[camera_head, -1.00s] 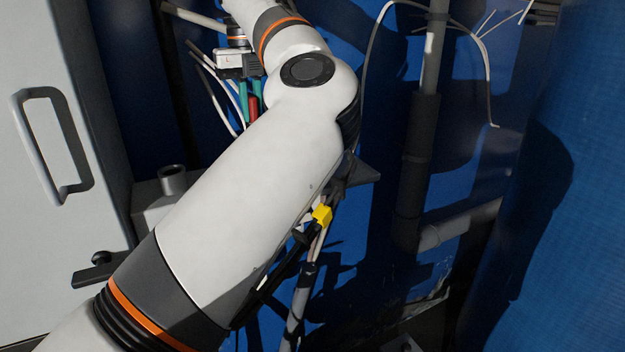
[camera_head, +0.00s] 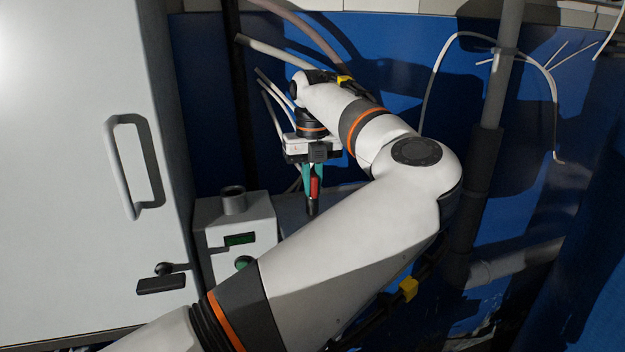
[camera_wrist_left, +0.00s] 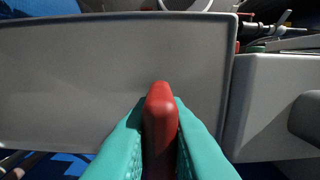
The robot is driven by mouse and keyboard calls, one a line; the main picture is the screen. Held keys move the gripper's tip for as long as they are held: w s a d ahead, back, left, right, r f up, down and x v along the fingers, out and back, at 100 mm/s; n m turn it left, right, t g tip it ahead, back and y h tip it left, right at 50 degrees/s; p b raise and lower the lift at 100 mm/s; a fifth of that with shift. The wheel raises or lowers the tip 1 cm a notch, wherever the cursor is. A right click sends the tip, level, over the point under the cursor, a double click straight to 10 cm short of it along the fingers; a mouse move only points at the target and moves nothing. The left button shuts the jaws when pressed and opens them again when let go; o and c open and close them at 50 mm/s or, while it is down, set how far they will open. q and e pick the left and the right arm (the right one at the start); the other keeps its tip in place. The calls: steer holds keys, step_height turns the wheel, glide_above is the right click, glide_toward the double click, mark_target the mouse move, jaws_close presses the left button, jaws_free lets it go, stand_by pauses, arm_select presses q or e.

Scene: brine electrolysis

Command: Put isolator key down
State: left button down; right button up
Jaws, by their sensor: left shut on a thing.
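The isolator key (camera_head: 314,190) has a red handle and a dark lower end. My left gripper (camera_head: 312,178) is shut on it, with the teal fingers on either side of the red handle. The key hangs upright with its dark end down, in front of a grey surface. In the left wrist view the red handle (camera_wrist_left: 161,125) stands between the teal fingertips, with a flat grey tray-like panel (camera_wrist_left: 110,80) beyond it. I cannot tell whether the key touches anything below. My right gripper is not in view.
A grey box (camera_head: 222,222) with a green display, a green button and a short pipe stub stands left of the key. A pale cabinet (camera_head: 85,150) with a handle fills the left. Dark pipes (camera_head: 485,150) and loose white cables are at the right, before blue walls.

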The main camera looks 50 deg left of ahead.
arm_select(q)
steer(key=shift+f, duration=0.15)
steer(key=c, duration=1.4)
jaws_free()
steer(key=shift+c, duration=0.2)
steer(key=shift+r, duration=0.35)
step_height(320, 180, up, 11)
steer(key=b, duration=0.2)
steer(key=shift+f+b, duration=0.15)
steer(key=shift+b, duration=0.15)
steer(key=shift+r, duration=0.5)
